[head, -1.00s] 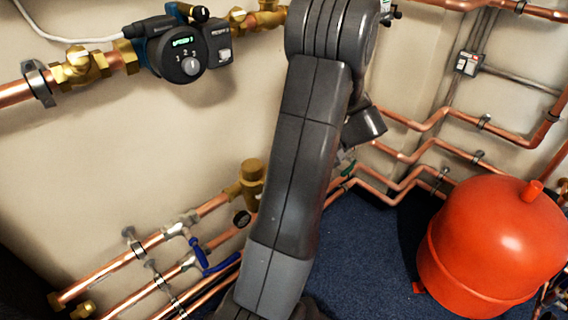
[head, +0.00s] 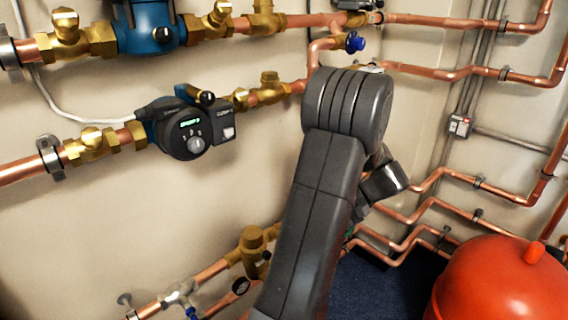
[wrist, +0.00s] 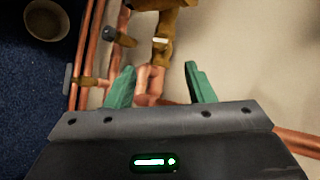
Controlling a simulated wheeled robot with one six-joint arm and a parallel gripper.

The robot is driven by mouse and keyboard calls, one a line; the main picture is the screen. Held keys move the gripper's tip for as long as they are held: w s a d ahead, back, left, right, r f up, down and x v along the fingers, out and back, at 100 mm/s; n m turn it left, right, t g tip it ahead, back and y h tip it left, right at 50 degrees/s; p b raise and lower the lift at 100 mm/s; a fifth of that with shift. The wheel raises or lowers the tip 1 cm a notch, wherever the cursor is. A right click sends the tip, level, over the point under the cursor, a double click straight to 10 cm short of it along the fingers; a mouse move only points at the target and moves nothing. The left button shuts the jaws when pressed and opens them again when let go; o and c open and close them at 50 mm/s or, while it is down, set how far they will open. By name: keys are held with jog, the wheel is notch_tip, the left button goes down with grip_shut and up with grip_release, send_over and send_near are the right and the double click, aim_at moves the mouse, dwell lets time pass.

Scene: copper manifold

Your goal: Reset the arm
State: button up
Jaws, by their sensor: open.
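My gripper (wrist: 160,88) shows in the wrist view with its two green fingers spread apart and nothing between them. Behind the fingers is a copper pipe with a brass fitting (wrist: 163,45), and the fingers do not visibly hold it. In the head view my dark grey arm rises through the middle, bent at the top, and the gripper itself is hidden behind it.
A circulation pump (head: 187,133) with a lit display sits on the copper pipe at left. A red tank (head: 500,285) stands at lower right. Copper pipes (head: 440,72) run along both walls. Blue floor (head: 375,290) shows between arm and tank.

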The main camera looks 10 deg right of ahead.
jog(key=b+x, duration=0.4)
jog(key=x, duration=0.9)
jog(key=shift+r, duration=0.15)
